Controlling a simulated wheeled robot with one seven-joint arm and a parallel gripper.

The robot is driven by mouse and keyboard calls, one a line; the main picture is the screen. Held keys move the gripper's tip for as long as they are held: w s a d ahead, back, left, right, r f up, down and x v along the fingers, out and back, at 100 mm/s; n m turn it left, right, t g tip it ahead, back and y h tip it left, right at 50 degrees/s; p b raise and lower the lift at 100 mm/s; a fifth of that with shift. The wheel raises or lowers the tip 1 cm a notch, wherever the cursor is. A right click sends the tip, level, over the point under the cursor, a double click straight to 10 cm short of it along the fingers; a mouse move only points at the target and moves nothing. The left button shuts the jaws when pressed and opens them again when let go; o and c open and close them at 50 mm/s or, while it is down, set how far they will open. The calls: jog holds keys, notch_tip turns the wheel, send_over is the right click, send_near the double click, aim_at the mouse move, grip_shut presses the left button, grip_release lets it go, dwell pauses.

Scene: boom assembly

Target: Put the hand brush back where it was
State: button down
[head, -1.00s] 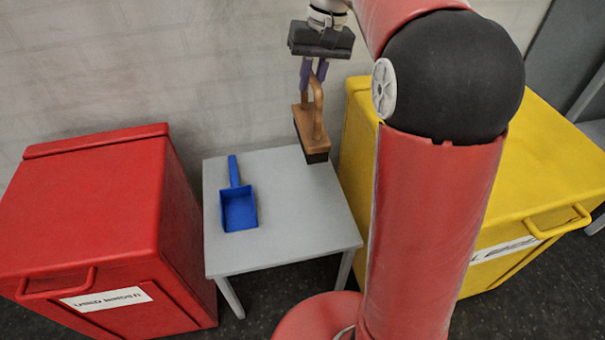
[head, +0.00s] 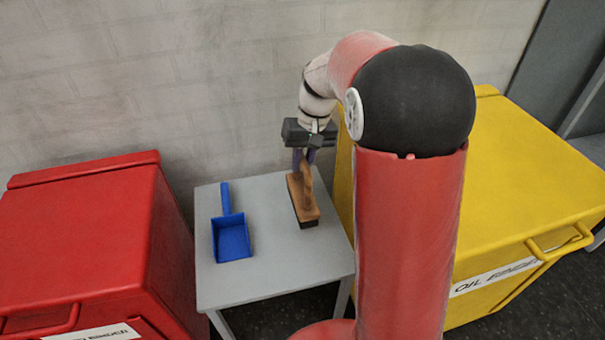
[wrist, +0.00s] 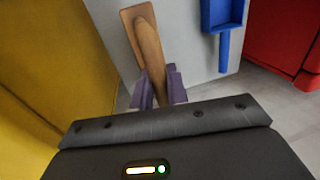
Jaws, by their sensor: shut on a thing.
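The hand brush (head: 302,201) has a brown wooden back, an arched wooden handle and dark bristles. It is upright at the right side of the small grey table (head: 270,282), bristles down, at or just above the tabletop; I cannot tell if it touches. My gripper (head: 304,160) is above it, shut on its handle. In the wrist view, the purple fingers of my gripper (wrist: 159,88) close around the handle of the hand brush (wrist: 148,45). The bristles are hidden in that view.
A blue dustpan (head: 232,238) lies on the table left of the brush. A red bin (head: 80,230) stands at the left and a yellow bin (head: 530,165) at the right, close to the table. A brick wall (head: 200,80) is behind. The table's front is clear.

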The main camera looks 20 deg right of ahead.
send_over(303, 194)
jog(key=shift+w+f, duration=0.1)
jog(key=shift+f, duration=2)
jog(key=c, duration=1.4)
grip_release()
jog(key=shift+f, duration=0.15)
notch_tip(303, 194, up, 12)
jog(key=d+f, duration=0.1)
jog(key=d, duration=0.1)
jog(key=s+a+r+t+h, duration=0.1)
jog(key=s+r, duration=0.2)
jog(key=s, duration=0.3)
jog(key=s+a+r+t, duration=0.1)
jog(key=s+r+t, duration=0.1)
jog(key=s, duration=0.4)
jog(key=shift+s+f+t+h+p, duration=0.15)
jog(key=shift+s+f+t, duration=0.35)
jog(key=shift+s, duration=1.55)
jog(key=shift+s+f+t+h+p, duration=0.1)
jog(key=shift+s+f+t+h, duration=0.4)
jog(key=shift+s, duration=1.5)
jog(key=shift+s+f+t+y+p, duration=0.1)
jog(key=shift+s+f+t, duration=0.4)
jog(key=shift+s, duration=1.55)
